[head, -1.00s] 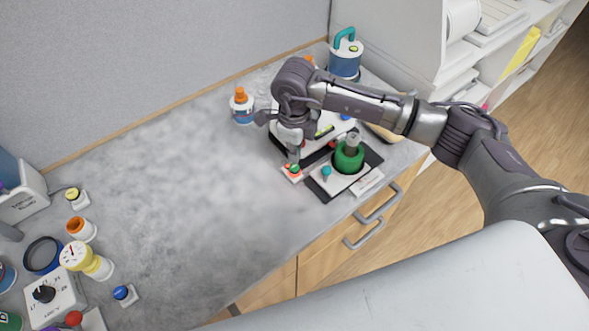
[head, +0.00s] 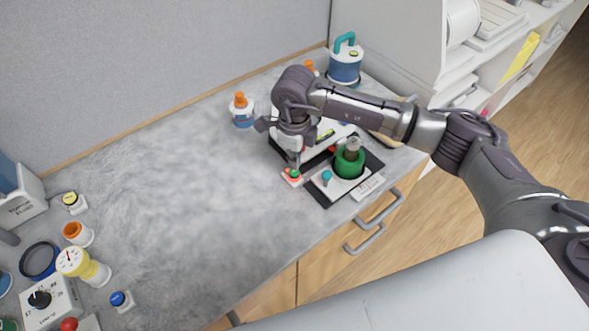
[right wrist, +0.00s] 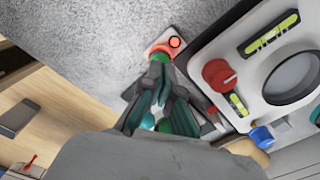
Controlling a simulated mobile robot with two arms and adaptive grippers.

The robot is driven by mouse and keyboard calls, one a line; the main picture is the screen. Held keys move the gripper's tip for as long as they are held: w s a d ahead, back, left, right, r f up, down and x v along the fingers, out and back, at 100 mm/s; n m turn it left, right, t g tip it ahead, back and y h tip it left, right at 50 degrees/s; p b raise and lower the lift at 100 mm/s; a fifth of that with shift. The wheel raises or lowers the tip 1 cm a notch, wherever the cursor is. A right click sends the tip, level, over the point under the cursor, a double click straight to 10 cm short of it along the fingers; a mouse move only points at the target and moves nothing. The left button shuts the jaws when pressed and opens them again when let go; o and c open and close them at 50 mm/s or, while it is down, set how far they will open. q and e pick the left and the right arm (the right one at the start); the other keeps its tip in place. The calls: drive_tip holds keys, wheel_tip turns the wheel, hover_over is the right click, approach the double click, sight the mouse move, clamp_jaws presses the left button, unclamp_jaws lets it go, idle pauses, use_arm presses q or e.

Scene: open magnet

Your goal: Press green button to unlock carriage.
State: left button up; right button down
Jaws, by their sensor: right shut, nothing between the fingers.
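The green button (head: 295,173) sits in a red-orange ring on a small white plate on the grey worktop. In the right wrist view the button (right wrist: 160,56) shows partly, with the red ring lit around it and a small red light beside it. My right gripper (head: 294,159) points down, directly over the button, shut and empty. In the right wrist view its fingertips (right wrist: 157,80) cover part of the button; I cannot tell whether they press on it. I cannot tell which part is the carriage. My left gripper is not in view.
Just right of the button is a black-edged white device with a green cylinder (head: 349,160) and a teal knob (head: 327,177). An orange-capped bottle (head: 242,109) stands behind left. Other controls, including a blue button (head: 119,300), stand far left. The middle worktop is clear.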

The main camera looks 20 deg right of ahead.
sight(294, 171)
drive_tip(key=shift+f+b, duration=1.2)
drive_tip(key=shift+f, duration=0.05)
idle(0.9)
drive_tip(key=shift+r, duration=0.1)
drive_tip(key=shift+r+p, duration=1.7)
drive_tip(key=shift+r, duration=1.75)
